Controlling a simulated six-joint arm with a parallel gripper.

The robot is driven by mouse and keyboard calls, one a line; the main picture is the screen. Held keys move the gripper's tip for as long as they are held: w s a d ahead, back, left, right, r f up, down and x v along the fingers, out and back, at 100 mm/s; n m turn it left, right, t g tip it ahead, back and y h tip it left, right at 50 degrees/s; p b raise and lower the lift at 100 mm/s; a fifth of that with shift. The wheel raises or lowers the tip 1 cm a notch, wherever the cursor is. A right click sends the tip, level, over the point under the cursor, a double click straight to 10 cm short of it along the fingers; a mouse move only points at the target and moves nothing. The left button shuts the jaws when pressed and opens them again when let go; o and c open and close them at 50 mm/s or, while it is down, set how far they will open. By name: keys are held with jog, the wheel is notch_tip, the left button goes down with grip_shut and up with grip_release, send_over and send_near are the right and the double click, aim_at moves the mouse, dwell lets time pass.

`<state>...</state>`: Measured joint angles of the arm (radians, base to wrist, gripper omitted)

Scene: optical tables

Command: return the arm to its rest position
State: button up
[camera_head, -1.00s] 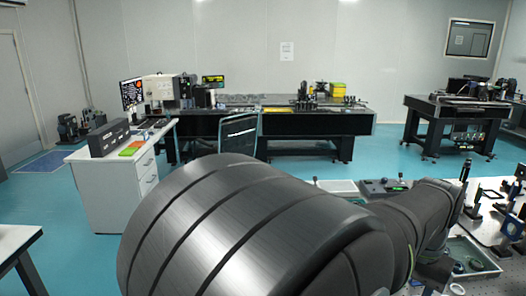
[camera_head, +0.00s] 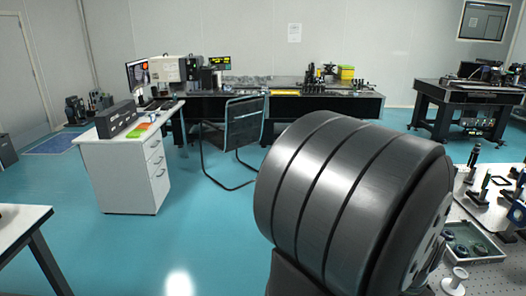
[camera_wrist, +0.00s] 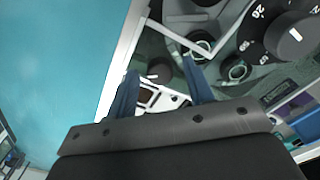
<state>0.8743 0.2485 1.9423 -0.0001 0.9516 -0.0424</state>
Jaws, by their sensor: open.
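My arm's large grey ribbed link (camera_head: 345,195) fills the lower right middle of the head view. It hides part of the bench edge, and my gripper does not show there. In the wrist view my gripper (camera_wrist: 160,66) has its two blue fingers apart, with nothing held between them. It is above the edge of a bench or tray, with blue floor to the left. A small white and brown item shows behind the fingers; I cannot tell what it is.
A tray (camera_head: 497,257) with round parts and several optic mounts stand on the right bench. A numbered black dial (camera_wrist: 265,38) is near my gripper. A chair (camera_head: 243,122) and white desk (camera_head: 122,178) stand left; the floor between is clear.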

jog(key=shift+r, duration=0.1)
notch_tip(320, 180, up, 18)
jog(key=f, duration=0.1)
notch_tip(320, 180, down, 17)
jog(key=shift+f+n, duration=0.15)
jog(key=shift+n, duration=0.15)
jog(key=n, duration=0.8)
jog(key=shift+n, duration=0.4)
jog(key=n, duration=0.4)
jog(key=shift+n, duration=2.3)
